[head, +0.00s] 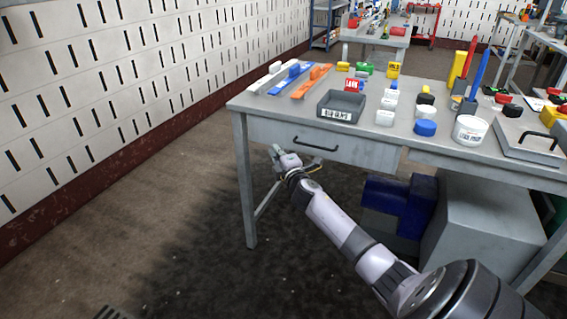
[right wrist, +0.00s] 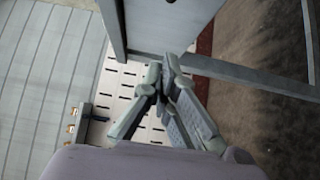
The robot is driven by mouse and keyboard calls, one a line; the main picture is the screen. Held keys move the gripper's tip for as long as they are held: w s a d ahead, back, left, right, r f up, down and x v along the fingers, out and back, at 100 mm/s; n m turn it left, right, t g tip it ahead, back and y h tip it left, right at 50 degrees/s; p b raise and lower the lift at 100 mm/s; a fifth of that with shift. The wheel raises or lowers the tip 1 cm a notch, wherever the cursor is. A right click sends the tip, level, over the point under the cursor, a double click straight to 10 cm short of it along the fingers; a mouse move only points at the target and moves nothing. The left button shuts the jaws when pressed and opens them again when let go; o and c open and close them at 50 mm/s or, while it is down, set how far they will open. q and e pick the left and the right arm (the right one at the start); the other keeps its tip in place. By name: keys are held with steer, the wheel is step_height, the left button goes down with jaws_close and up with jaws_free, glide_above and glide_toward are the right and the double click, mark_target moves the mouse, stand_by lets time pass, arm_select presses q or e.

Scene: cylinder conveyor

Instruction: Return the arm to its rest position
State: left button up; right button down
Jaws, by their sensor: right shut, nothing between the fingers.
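My right arm reaches in from the lower right of the head view, with its light-coloured links stretched toward the table's front left. My right gripper (head: 278,158) is below the tabletop, in front of the table's drawer side and near its left front leg. In the right wrist view the fingers of the right gripper (right wrist: 166,78) are together and hold nothing. My left gripper is not in view.
A grey table (head: 258,108) holds a dark bin (head: 341,105), coloured strips, several small containers and a white tub (head: 470,131). A blue object (head: 398,205) and a grey cabinet (head: 478,228) stand underneath. The floor (head: 140,225) at left is clear up to the slotted wall.

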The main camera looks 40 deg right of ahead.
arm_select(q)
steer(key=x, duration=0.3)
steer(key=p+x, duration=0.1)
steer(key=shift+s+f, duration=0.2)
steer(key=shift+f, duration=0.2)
arm_select(e)
steer(key=v, duration=0.7)
steer(key=shift+a, duration=0.1)
